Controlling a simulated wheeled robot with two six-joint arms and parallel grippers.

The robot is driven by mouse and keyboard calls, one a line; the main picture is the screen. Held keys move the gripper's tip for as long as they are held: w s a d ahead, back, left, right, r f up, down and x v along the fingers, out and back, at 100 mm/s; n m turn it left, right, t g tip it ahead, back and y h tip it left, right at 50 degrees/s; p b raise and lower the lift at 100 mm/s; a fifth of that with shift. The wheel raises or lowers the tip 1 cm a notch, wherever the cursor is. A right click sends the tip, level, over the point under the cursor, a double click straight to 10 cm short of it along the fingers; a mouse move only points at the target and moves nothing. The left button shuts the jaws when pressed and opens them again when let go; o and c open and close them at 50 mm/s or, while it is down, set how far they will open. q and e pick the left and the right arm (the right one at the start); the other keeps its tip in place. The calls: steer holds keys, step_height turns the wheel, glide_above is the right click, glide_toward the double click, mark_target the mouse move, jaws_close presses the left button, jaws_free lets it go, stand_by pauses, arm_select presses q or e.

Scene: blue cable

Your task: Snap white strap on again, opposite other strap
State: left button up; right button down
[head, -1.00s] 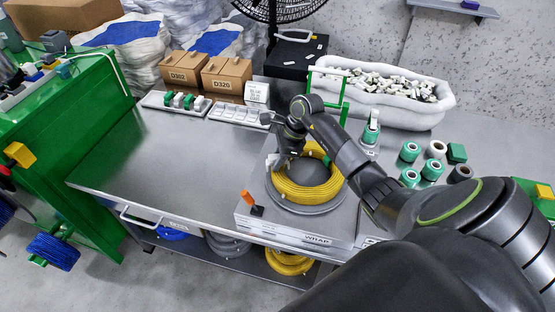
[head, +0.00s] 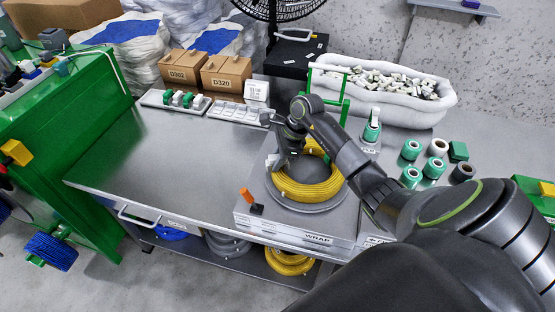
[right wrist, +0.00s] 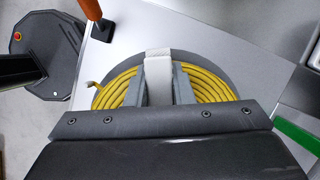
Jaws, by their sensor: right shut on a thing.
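A coil of yellow cable (head: 309,184) lies flat on a round grey turntable (head: 312,207) on the bench. My right gripper (head: 277,160) is down at the far left side of the coil. In the right wrist view the gripper (right wrist: 160,90) is shut on a white strap (right wrist: 158,68), which runs between its fingers across the coil. Yellow turns (right wrist: 205,86) show on both sides of the fingers, and a cable end sticks out at the left. The other strap cannot be made out; the arm covers part of the coil. My left gripper is not in view.
An orange-handled lever (head: 247,195) stands at the turntable's near left corner. A white tub of pale pieces (head: 385,110), green and white rolls (head: 411,150) and a small green bottle (head: 372,130) stand to the right. The bench's left part (head: 170,150) is clear.

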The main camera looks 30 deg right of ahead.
steer(key=shift+r, duration=0.2)
steer(key=shift+r, duration=0.35)
steer(key=shift+r, duration=0.1)
stand_by(0.7)
steer(key=shift+b, duration=0.3)
steer(key=shift+f+b, duration=0.75)
steer(key=shift+r, duration=0.7)
stand_by(0.6)
steer(key=shift+f+b, duration=0.1)
steer(key=shift+b, duration=0.25)
